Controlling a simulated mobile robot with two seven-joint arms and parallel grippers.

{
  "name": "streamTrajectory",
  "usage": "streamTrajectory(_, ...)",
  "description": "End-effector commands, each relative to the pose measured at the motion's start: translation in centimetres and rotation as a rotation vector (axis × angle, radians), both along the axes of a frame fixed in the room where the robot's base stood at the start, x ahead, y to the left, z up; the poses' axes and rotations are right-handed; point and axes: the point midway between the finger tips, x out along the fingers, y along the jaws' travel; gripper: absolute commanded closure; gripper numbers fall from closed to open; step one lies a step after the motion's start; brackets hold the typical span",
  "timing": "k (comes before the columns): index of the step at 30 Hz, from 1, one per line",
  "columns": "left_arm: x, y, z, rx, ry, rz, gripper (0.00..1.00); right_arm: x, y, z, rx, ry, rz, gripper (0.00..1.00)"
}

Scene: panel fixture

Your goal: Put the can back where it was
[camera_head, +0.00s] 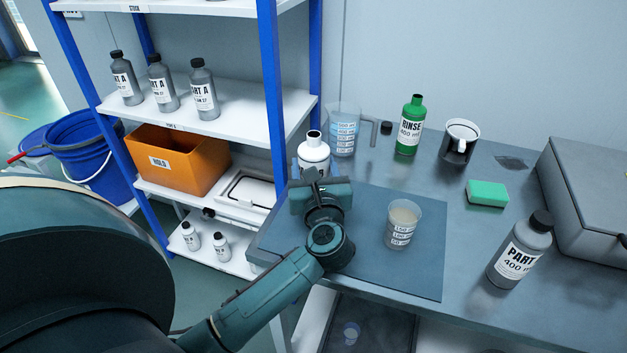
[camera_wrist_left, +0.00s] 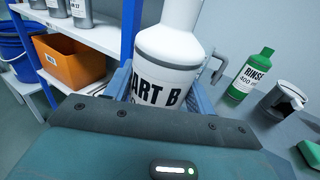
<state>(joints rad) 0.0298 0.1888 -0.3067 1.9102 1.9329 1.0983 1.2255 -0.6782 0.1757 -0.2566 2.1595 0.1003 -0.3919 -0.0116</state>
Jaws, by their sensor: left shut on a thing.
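My left gripper (camera_head: 318,182) is shut on a white bottle (camera_head: 314,150) at the back left of the workbench. In the left wrist view the bottle (camera_wrist_left: 172,60) fills the space between the blue fingers, and its label reads "ART B". It looks about upright, with a grey band below its shoulder and an open-looking neck. My gripper hides its lower part, so I cannot tell whether it touches the bench. No thing plainly shaped like a can shows. My right gripper is not in view.
A cup of pale liquid (camera_head: 403,224) stands on the dark mat (camera_head: 380,272). A jug (camera_head: 343,130), black cap (camera_head: 386,127), green rinse bottle (camera_head: 410,128), mug (camera_head: 460,142), green sponge (camera_head: 487,193) and grey bottle (camera_head: 520,252) surround it. The shelf (camera_head: 235,110) holds grey bottles and an orange bin (camera_head: 178,160).

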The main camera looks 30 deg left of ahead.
Motion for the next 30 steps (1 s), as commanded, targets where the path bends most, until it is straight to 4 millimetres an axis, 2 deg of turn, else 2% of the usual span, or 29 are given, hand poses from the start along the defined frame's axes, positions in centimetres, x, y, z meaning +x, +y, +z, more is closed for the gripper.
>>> streamTrajectory(3, 0.0, 0.0, -1.8, 0.004, 0.001, 0.0, 0.83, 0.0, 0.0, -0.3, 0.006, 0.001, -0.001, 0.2)
streamTrajectory(6, 0.0, 0.1, -2.6, 0.003, 0.0, 0.001, 0.83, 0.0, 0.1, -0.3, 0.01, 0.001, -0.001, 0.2)
streamTrajectory(18, 0.0, 0.0, -3.2, 0.001, -0.002, 0.0, 0.83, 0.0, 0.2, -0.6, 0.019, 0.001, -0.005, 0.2)
streamTrajectory(19, 0.0, 0.0, -3.2, 0.0, 0.0, 0.0, 0.44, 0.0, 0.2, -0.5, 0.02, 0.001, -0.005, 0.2)
streamTrajectory(26, 0.0, 0.0, -3.1, 0.001, 0.001, 0.0, 0.25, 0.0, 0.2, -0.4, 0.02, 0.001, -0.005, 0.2)
streamTrajectory(30, 0.0, 0.0, -3.1, 0.001, 0.001, 0.0, 0.23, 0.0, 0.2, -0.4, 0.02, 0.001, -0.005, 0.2)
